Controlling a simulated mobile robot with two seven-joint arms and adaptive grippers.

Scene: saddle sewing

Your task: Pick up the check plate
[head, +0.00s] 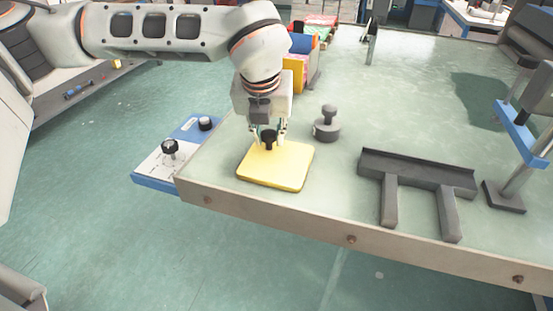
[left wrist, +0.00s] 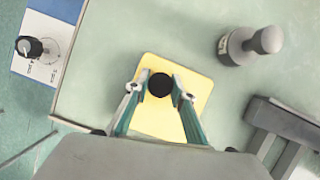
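The check plate (head: 272,168) is a flat yellow square with rounded corners and a black knob (head: 268,140) on top. It lies at the table's near left corner. In the left wrist view, the plate (left wrist: 154,120) is below my left gripper and its knob (left wrist: 160,84) is between the fingers. My left gripper (head: 269,131) points down over the plate, one finger on each side of the knob. The fingers look spread, with a small gap at the knob in the head view. My right gripper is in neither view.
A grey knobbed weight (head: 327,124) stands right of the plate. A dark grey U-shaped bracket (head: 418,175) lies farther right, near a stand (head: 504,196). A control panel with knobs (head: 170,160) adjoins the table's left edge. Colored bins (head: 306,60) stand behind my gripper.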

